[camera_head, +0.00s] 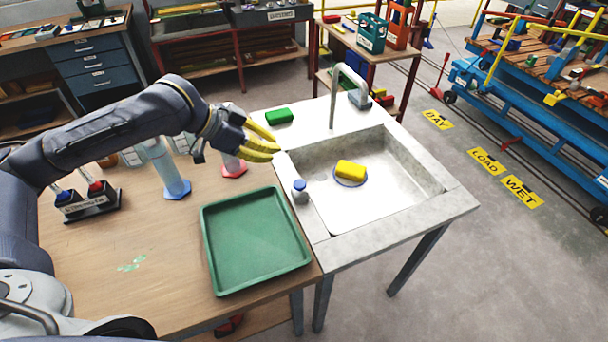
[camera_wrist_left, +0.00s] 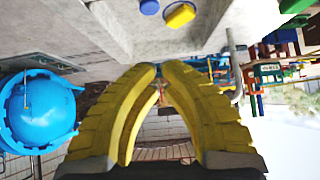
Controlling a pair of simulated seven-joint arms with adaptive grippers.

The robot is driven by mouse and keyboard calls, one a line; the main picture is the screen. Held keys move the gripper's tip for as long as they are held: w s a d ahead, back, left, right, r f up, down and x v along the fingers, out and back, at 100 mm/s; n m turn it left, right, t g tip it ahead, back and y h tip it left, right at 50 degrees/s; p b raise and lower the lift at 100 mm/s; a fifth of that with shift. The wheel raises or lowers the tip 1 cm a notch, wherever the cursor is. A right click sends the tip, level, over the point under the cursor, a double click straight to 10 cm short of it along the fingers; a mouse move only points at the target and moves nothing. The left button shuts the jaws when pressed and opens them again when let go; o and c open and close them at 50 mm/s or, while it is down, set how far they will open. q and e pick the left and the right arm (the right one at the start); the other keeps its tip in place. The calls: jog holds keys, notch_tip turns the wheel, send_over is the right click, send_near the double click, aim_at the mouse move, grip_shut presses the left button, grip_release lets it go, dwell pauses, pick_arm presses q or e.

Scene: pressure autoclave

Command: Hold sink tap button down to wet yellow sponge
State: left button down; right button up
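The yellow sponge (camera_head: 351,168) lies in the basin of the grey sink (camera_head: 400,215), on a round blue-rimmed spot; it also shows at the top of the left wrist view (camera_wrist_left: 180,15). The curved metal tap (camera_head: 334,95) stands at the sink's back edge. A blue-topped grey knob (camera_head: 300,190), seemingly the tap button, stands on the sink's left rim; its blue top seems to show in the left wrist view (camera_wrist_left: 149,8). My left gripper (camera_head: 277,148) has yellow fingers with tips together and nothing between them. It is above the sink's back left corner, apart from the knob. My right gripper is out of view.
A green tray (camera_head: 255,288) lies on the wooden table left of the sink. A green block (camera_head: 279,116) lies on the sink's back left ledge. A clear cylinder with a blue base (camera_head: 170,170) and a red-based vessel (camera_head: 233,168) stand near my left arm.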

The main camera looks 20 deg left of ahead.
pick_arm(q)
jog(key=shift+s+d+f+g, duration=0.25)
jog(key=shift+s+f+g, duration=0.05)
jog(key=shift+s, duration=0.1)
send_over(300, 184)
notch_tip(300, 184, down, 9)
jog(key=shift+w+r, duration=0.1)
jog(key=shift+r, duration=0.1)
jog(key=shift+a+f, duration=0.1)
jog(key=shift+f, duration=1.1)
jog(key=shift+f, duration=0.1)
notch_tip(300, 184, down, 2)
jog(key=shift+f, duration=0.35)
dwell(0.7)
